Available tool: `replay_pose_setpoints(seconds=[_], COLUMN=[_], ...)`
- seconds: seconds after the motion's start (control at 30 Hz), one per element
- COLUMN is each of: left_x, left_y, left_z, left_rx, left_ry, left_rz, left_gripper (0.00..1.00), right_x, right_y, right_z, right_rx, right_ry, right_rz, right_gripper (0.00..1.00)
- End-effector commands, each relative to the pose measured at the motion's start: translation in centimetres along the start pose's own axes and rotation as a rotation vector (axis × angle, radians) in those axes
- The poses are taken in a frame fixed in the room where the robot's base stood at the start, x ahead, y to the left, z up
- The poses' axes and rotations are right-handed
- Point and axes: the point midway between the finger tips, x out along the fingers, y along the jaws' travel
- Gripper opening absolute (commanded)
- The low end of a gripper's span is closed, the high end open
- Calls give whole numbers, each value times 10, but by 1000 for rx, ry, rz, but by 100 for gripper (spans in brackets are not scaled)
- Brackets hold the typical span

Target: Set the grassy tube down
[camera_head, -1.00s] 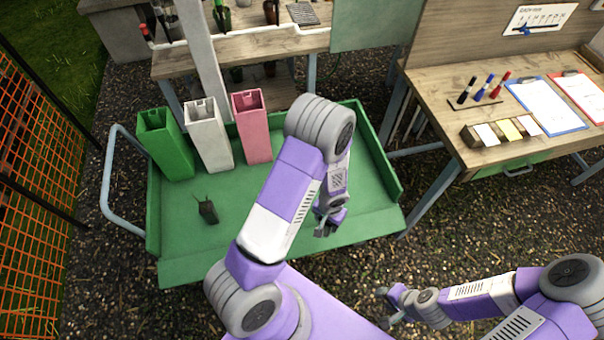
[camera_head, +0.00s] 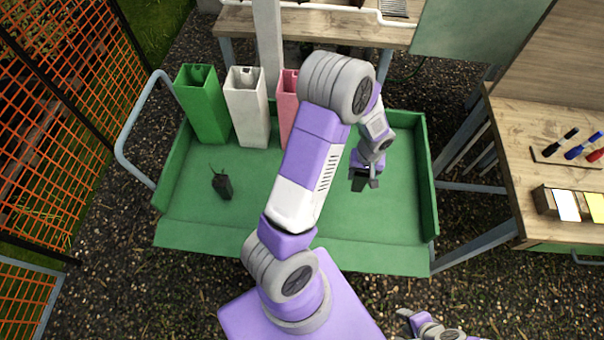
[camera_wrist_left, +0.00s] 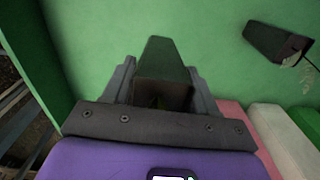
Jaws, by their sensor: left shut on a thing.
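My left gripper (camera_head: 366,182) is shut on a dark green, block-like thing (camera_head: 358,184) over the right part of the green cart tray (camera_head: 390,235). In the left wrist view the held thing (camera_wrist_left: 166,58) lies between both fingers, with a dark hollow at its near end. I cannot tell whether it touches the tray. A tall green square tube (camera_head: 204,108) stands upright at the tray's back left, apart from my grippers. My right gripper (camera_head: 404,316) is partly cut off at the bottom edge, and its jaws are unclear.
A white tube (camera_head: 247,110) and a pink tube (camera_head: 288,100), partly hidden by my arm, stand beside the green one. The tray has raised side walls. A wooden table (camera_head: 510,140) stands right.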

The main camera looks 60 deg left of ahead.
Motion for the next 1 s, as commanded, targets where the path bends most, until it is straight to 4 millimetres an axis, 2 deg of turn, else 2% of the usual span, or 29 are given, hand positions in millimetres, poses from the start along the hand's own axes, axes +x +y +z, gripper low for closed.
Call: replay_pose_setpoints(seconds=[0.17,0.5,0.67,0.9,1.0], left_x=[-1,54,65,97,98], left_y=[-7,-8,-7,-7,-7], left_z=[-7,-6,-6,-6,-6], left_rx=[-62,-60,-59,-58,-58], left_ry=[-4,-5,-4,-4,-2], left_rz=[5,3,3,3,4], left_gripper=[22,22,22,22,22], right_x=[6,20,22,30,30], right_y=[2,7,8,11,11], right_z=[-1,-2,-2,-2,-2], right_rx=[-1,-1,-1,-1,-1], right_ry=[2,2,2,2,2], right_rz=[0,0,0,0,0], right_gripper=[40,40,40,40,40])
